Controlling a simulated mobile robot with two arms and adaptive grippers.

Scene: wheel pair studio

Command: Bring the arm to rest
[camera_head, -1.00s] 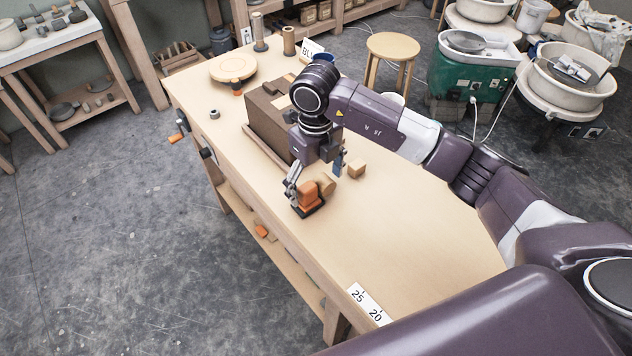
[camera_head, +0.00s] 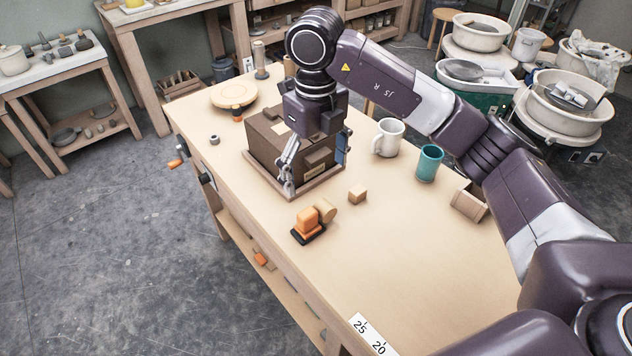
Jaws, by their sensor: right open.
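My right gripper (camera_head: 312,172) hangs fingers down in front of the brown box (camera_head: 272,135), above the near edge of its wooden tray (camera_head: 318,184). Its two fingers are spread, and nothing shows between them but the box behind. My right arm reaches in from the right, over the table (camera_head: 400,265). My left gripper and arm do not show.
An orange tool on a black base (camera_head: 307,226) and a small wooden block (camera_head: 357,195) stand in front of the tray. A white mug (camera_head: 388,138) and a teal cup (camera_head: 429,163) stand to the right. The table's front middle is clear.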

